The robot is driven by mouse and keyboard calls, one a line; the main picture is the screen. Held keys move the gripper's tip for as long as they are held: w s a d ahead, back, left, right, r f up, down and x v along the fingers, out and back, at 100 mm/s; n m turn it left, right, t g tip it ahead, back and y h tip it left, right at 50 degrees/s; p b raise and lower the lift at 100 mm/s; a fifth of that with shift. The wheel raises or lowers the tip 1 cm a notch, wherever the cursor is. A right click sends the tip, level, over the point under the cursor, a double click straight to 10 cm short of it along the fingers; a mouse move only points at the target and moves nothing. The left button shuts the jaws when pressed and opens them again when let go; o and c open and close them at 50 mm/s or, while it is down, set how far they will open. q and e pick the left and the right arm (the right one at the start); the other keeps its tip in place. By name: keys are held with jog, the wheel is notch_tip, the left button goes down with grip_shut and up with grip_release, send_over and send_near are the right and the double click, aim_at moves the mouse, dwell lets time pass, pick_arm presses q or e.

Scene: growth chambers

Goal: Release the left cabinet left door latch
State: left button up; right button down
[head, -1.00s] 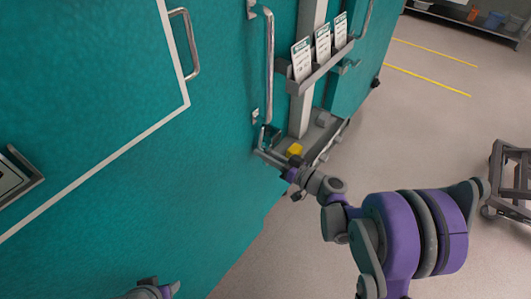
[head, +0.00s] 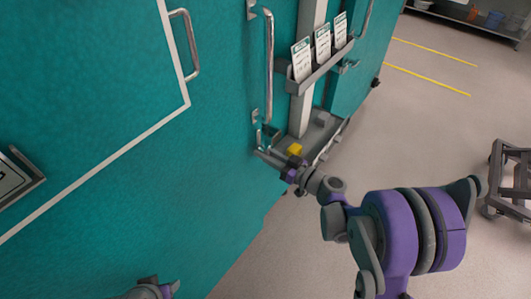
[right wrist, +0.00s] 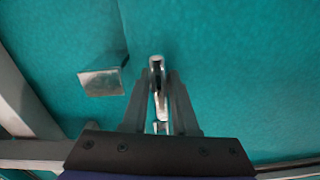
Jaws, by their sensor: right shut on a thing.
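The latch (head: 259,139) is a small metal lever on the teal cabinet door (head: 215,140), just below the long vertical handle (head: 269,65). In the right wrist view the latch (right wrist: 157,66) is a narrow upright metal piece between my fingers. My right gripper (head: 265,154) is at the latch; in the right wrist view its two fingers (right wrist: 158,88) are shut on it from both sides. The fingertips partly hide the latch in the head view. My left gripper (head: 155,289) shows only in part at the bottom edge, low by the teal panel; its jaws cannot be made out.
A metal bracket (right wrist: 102,81) is beside the fingers in the right wrist view. A grey cart (head: 507,180) stands at right. The floor between is clear.

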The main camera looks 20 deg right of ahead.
jog(key=c, duration=0.7)
grip_release()
jog(key=shift+s+d, duration=0.1)
jog(key=v, duration=1)
jog(key=shift+s+d, duration=0.2)
jog(key=shift+s, duration=0.05)
